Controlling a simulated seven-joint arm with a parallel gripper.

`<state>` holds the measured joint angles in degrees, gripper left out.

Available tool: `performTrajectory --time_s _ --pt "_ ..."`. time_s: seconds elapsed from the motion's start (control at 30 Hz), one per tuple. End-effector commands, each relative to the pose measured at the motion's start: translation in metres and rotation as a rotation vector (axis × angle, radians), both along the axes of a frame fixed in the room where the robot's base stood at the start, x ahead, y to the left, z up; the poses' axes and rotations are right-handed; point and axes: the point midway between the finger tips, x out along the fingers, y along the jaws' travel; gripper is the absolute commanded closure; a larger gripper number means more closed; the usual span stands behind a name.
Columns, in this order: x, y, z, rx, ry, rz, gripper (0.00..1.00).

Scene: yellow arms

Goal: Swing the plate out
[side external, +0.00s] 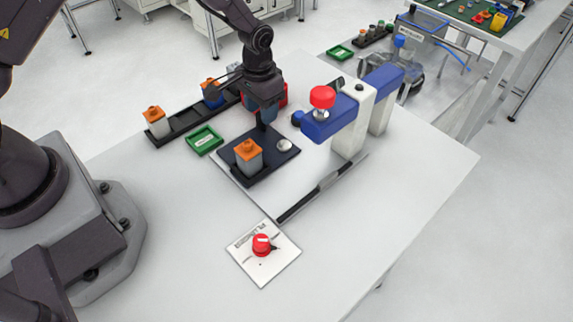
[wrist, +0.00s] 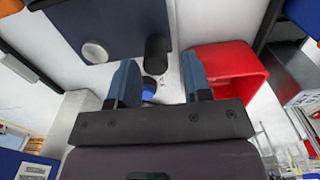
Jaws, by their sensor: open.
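The dark plate (side external: 285,157) lies on the white table, left of the blue and white press (side external: 345,118). It bears a grey container with an orange top (side external: 248,154) and a round pale disc (side external: 285,145). A black upright handle (side external: 262,127) stands at its far edge. My gripper (side external: 263,108) is over this handle, pointing down. In the wrist view, the plate (wrist: 120,22) is at the top. The handle (wrist: 157,50) shows between the lines of my open fingers (wrist: 159,72). I cannot tell whether they touch it.
A black rack (side external: 185,122) with orange-topped containers and a green tray (side external: 204,140) are to the left. A red bin (wrist: 228,66) is close beside my right finger. A red dial (side external: 262,244) sits on a white panel in front. The table's right front is clear.

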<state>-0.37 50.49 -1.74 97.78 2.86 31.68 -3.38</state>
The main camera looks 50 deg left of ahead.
Motion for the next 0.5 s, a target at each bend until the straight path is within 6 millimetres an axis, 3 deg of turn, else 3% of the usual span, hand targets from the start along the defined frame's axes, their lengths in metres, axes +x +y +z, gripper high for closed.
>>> performTrajectory --time_s 0.5 --pt "0.000 -0.002 0.042 -0.003 0.000 -0.003 0.55"
